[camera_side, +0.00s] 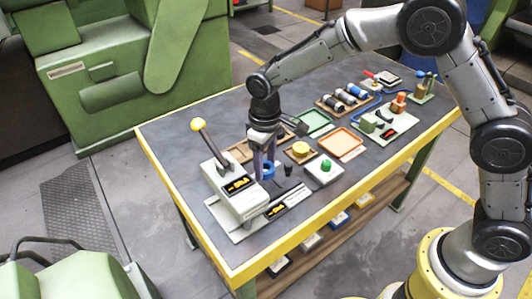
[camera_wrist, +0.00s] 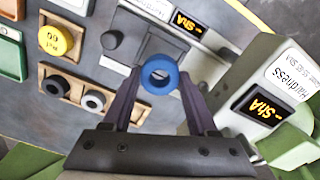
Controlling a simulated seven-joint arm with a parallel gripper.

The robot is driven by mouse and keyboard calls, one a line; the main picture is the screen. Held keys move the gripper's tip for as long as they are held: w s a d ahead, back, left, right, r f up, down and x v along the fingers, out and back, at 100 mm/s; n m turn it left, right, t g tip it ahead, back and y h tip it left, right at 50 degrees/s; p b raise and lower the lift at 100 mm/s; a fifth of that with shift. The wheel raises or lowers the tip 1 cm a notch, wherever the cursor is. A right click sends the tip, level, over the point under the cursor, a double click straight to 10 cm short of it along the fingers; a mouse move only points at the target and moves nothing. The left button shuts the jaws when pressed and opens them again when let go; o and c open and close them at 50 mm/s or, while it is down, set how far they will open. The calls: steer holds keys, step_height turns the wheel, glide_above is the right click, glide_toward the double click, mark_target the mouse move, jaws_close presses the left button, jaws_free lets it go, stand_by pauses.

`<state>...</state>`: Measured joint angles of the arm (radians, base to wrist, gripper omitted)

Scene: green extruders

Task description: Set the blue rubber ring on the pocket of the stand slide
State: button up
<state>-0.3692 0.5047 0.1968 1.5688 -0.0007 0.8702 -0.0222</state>
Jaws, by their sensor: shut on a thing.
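The blue rubber ring (camera_side: 267,175) is held between the fingertips of my gripper (camera_side: 264,165); its open hole faces the wrist camera (camera_wrist: 160,74). My gripper is shut on the ring and holds it beside the hardness tester (camera_side: 236,188), a pale stand with a yellow-knobbed lever. The tester also shows at the right of the wrist view (camera_wrist: 268,95). A grey slide-like plate (camera_wrist: 153,45) lies beyond the ring in the wrist view. Its pocket cannot be made out clearly, and the ring and fingers cover part of the area.
A wooden holder (camera_wrist: 58,80) with a black and a white ring is at left in the wrist view, below a yellow piece (camera_wrist: 55,40). A white block with a green button (camera_side: 325,170) and an orange tray (camera_side: 341,143) stand to the right of my gripper.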

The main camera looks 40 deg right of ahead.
steer(key=shift+f, duration=2.7)
steer(key=o, duration=1.4)
